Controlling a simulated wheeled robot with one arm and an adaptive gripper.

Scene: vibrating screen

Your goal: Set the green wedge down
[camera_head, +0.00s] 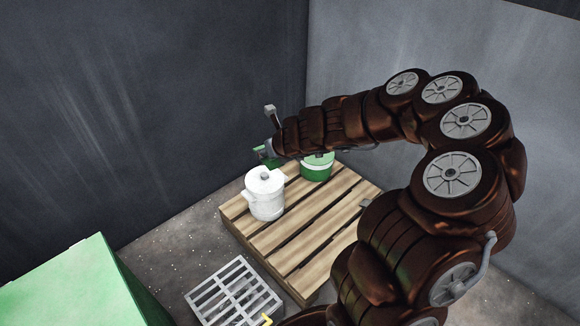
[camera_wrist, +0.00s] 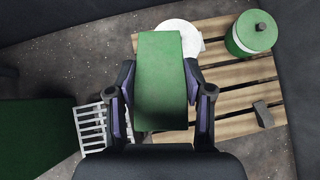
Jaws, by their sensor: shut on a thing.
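My gripper (camera_wrist: 161,100) is shut on the green wedge (camera_wrist: 161,75), which fills the space between its fingers in the wrist view. In the head view the wedge (camera_head: 261,153) shows as a small green patch at the end of my arm, above the far part of the pallet. My gripper (camera_head: 268,148) is small and partly hidden there. The wedge's underside and its height above the pallet cannot be told.
A slatted wooden pallet (camera_head: 312,223) bears a white lidded pot (camera_head: 265,197) and a green-and-white canister (camera_head: 317,170). A small grey block (camera_wrist: 263,114) lies on it. A metal grate (camera_head: 234,293) and a green box (camera_head: 75,285) stand nearby. Dark walls enclose the corner.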

